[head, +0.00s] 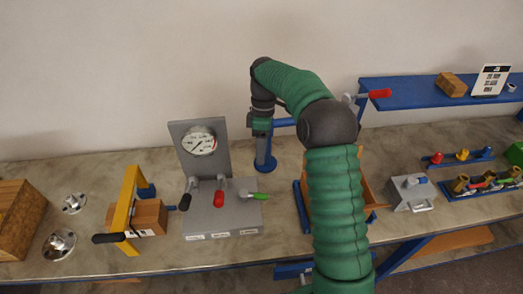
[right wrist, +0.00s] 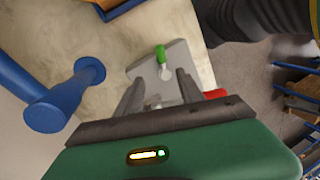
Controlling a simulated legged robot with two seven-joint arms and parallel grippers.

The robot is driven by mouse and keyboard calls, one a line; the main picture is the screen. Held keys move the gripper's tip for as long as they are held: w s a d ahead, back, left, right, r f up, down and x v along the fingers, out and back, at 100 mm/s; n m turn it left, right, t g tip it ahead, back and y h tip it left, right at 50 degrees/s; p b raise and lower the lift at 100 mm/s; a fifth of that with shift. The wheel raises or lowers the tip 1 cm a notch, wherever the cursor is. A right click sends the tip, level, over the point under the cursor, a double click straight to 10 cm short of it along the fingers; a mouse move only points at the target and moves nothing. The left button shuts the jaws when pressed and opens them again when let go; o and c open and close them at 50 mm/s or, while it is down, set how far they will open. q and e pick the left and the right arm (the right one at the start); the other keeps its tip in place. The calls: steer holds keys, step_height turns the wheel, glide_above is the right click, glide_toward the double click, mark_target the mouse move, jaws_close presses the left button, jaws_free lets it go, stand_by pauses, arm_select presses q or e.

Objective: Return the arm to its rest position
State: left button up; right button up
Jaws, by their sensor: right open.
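My right arm, green with dark joints, rises through the middle of the head view and bends over at the top. Its gripper end (head: 261,125) hangs down beside the gauge panel, with fingers too small to make out there. In the right wrist view my right gripper (right wrist: 158,88) is open, with nothing between its two dark fingers. Beyond them lies the grey lever base (right wrist: 140,72) with its green-handled lever (right wrist: 161,54). A red handle (right wrist: 215,94) shows partly behind the gripper. My left gripper is in neither view.
The gauge panel (head: 199,140) stands left of my gripper, with red (head: 219,198) and black handles. A blue post (head: 263,150) stands close by. A yellow frame (head: 127,205), a wooden bin (head: 365,185) and a blue shelf (head: 410,92) flank the arm.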

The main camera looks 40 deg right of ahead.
steer(key=shift+w+d+r, duration=0.1)
steer(key=shift+d+r, duration=0.05)
steer(key=shift+r, duration=0.05)
steer(key=shift+d, duration=0.1)
steer(key=s+a+f+m+t+h, duration=0.1)
steer(key=s+a+f+m, duration=0.1)
steer(key=a, duration=0.4)
steer(key=s+a+f+m+t+h, duration=0.1)
steer(key=s+a+f+m, duration=0.1)
steer(key=a, duration=0.3)
steer(key=s+a+f+m+t+b, duration=0.1)
steer(key=s+a+f+m, duration=0.3)
steer(key=s+a, duration=0.4)
steer(key=shift+s+f+m+t, duration=0.45)
steer(key=shift+s+t, duration=0.35)
steer(key=shift+s, duration=0.75)
steer(key=shift+d, duration=0.3)
